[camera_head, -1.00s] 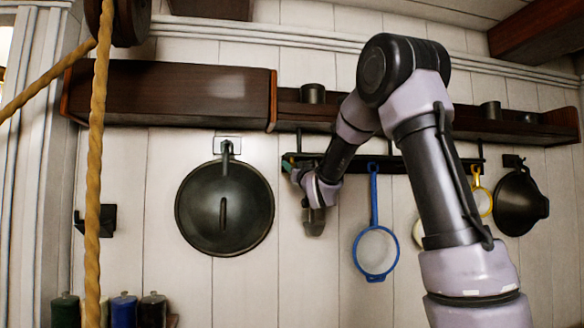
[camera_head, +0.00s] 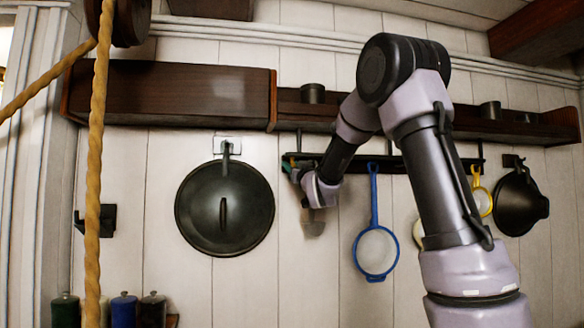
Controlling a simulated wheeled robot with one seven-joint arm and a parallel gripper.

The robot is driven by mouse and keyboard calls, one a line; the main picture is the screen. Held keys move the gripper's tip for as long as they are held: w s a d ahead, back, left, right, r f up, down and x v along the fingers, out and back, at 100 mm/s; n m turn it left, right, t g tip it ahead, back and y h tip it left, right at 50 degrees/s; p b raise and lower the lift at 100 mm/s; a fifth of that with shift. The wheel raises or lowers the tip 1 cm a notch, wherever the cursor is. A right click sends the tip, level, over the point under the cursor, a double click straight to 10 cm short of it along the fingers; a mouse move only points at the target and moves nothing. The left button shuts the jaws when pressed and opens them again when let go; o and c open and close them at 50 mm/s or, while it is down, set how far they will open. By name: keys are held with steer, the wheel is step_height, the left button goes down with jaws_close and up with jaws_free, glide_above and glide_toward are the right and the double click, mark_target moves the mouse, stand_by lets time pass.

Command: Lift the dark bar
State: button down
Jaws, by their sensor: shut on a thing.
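The dark bar (camera_head: 398,161) is a long, thin, level rail below the wall shelf. It shows in the head view with thin dark uprights rising from it toward the shelf. My gripper (camera_head: 293,168) is at the bar's left end and is shut on it; the fingers are small and partly hidden by my wrist. My forearm crosses in front of the bar and hides parts of its middle. A blue-rimmed pan (camera_head: 376,250) and a yellow-rimmed utensil (camera_head: 482,200) hang below the bar. A blurred brownish shape (camera_head: 313,224) shows just below my wrist.
A brown wooden shelf (camera_head: 180,95) runs above the bar and carries dark cups (camera_head: 312,93). A large round black lid (camera_head: 224,208) hangs left of my gripper. A black pan (camera_head: 517,203) hangs at right. A rope (camera_head: 95,200) hangs at far left, near several jars (camera_head: 123,309).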

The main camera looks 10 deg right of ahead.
steer(key=shift+s, duration=0.15)
steer(key=s+r+m+g+h, duration=0.1)
steer(key=s+r+g, duration=0.7)
steer(key=s+r, duration=0.3)
steer(key=shift+s+m+h, duration=0.3)
steer(key=shift+s, duration=0.4)
stand_by(0.7)
steer(key=shift+r, duration=0.1)
steer(key=c, duration=0.5)
jaws_free()
steer(key=shift+a, duration=0.1)
